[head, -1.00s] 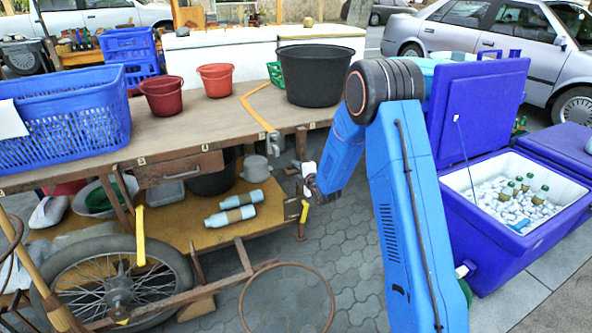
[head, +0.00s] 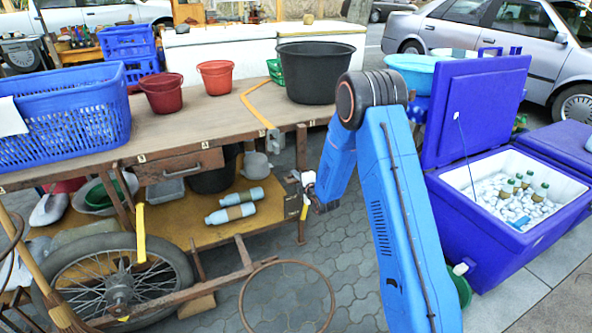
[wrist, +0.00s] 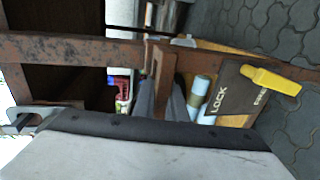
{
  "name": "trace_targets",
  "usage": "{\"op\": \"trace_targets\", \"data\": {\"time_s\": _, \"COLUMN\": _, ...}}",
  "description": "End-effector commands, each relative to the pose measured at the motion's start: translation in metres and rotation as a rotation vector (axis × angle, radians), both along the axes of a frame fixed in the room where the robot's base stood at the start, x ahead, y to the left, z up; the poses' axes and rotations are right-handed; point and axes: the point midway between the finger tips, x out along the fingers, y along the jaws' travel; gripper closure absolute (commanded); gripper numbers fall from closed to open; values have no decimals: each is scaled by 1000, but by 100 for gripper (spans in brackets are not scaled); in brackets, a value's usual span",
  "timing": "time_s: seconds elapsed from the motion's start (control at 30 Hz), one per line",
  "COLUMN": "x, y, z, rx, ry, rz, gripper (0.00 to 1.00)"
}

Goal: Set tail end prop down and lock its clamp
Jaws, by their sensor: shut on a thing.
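The tail end prop (head: 302,228) is a rusty upright leg at the right end of the cart table. In the wrist view, turned sideways, it is the long rusty bar (wrist: 80,50). My gripper (wrist: 163,98) is shut on a short rusty bar that joins the leg; in the head view my gripper (head: 312,192) is beside the leg and partly hidden. The clamp is a dark plate (wrist: 228,100) marked LOCK and FREE, with a yellow lever (wrist: 272,80) near the FREE mark. The lever (head: 305,208) hangs downward in the head view. Whether the foot touches the paving is unclear.
A wooden table (head: 210,120) carries buckets and a blue crate (head: 65,115). A lower shelf holds bottles (head: 230,213). A blue cooler (head: 490,235) is at right. Paving (head: 340,250) between is clear.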

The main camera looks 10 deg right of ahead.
Motion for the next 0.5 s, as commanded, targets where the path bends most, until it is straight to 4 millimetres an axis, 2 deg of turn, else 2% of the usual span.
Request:
{"op": "trace_targets", "data": {"time_s": 0.03, "x": 0, "y": 0, "z": -11, "rx": 0, "ry": 3, "rz": -1, "gripper": 100}}
{"op": "trace_targets", "data": {"time_s": 0.2, "x": 0, "y": -1, "z": -37, "rx": -1, "ry": 2, "rz": -1, "gripper": 100}}
{"op": "trace_targets", "data": {"time_s": 0.33, "x": 0, "y": -1, "z": -46, "rx": -1, "ry": 1, "rz": -1, "gripper": 100}}
{"op": "trace_targets", "data": {"time_s": 0.5, "x": 0, "y": -1, "z": -49, "rx": -1, "ry": 0, "rz": -1, "gripper": 100}}
